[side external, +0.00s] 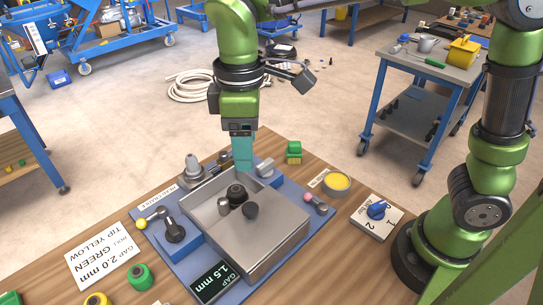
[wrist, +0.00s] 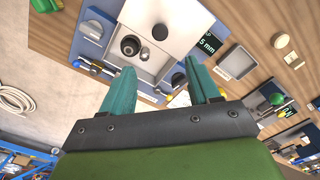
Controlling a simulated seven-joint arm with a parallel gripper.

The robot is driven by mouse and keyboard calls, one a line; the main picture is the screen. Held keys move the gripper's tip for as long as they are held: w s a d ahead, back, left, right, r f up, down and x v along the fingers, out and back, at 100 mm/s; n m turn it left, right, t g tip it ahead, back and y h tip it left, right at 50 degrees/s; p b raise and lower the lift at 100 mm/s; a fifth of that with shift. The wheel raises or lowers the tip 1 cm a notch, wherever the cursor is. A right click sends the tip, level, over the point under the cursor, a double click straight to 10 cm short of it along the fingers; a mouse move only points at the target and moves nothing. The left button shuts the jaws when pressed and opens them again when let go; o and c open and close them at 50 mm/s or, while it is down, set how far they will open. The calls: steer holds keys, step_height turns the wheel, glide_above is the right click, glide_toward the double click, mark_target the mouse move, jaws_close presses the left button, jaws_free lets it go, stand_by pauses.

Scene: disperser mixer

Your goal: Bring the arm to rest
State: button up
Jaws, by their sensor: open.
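My gripper (side external: 243,155) points down over the far edge of the disperser mixer (side external: 262,238), a grey metal box on a blue base plate. In the wrist view my gripper (wrist: 162,92) has its two teal fingers spread wide apart, with nothing held between them. The mixer (wrist: 181,20) shows beyond the fingertips there, with a dark round part (wrist: 130,46) in its open tray. In the side view the fingers overlap in line, and I cannot tell whether they touch the box.
A blue knob (side external: 377,210) on a 1-2 plate and a yellow-filled dish (side external: 337,183) stand right of the mixer. A lever with a yellow ball (side external: 141,224) is at its left. Green and yellow rolls (side external: 139,277) lie front left. The display (side external: 214,280) reads 1.5 mm.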

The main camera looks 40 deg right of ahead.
step_height(320, 180, up, 2)
steer(key=shift+r, duration=0.1)
stand_by(0.4)
steer(key=s+d+f+m+t+y, duration=0.1)
steer(key=s+d+m+t, duration=0.2)
steer(key=d+m, duration=0.3)
steer(key=s+d+m+t+y, duration=0.1)
steer(key=s+d+m+t, duration=0.3)
steer(key=d+m, duration=0.3)
steer(key=s+d, duration=0.1)
steer(key=d, duration=0.4)
steer(key=shift+s+d+f, duration=0.15)
steer(key=shift+s+f, duration=0.05)
steer(key=shift+f, duration=0.15)
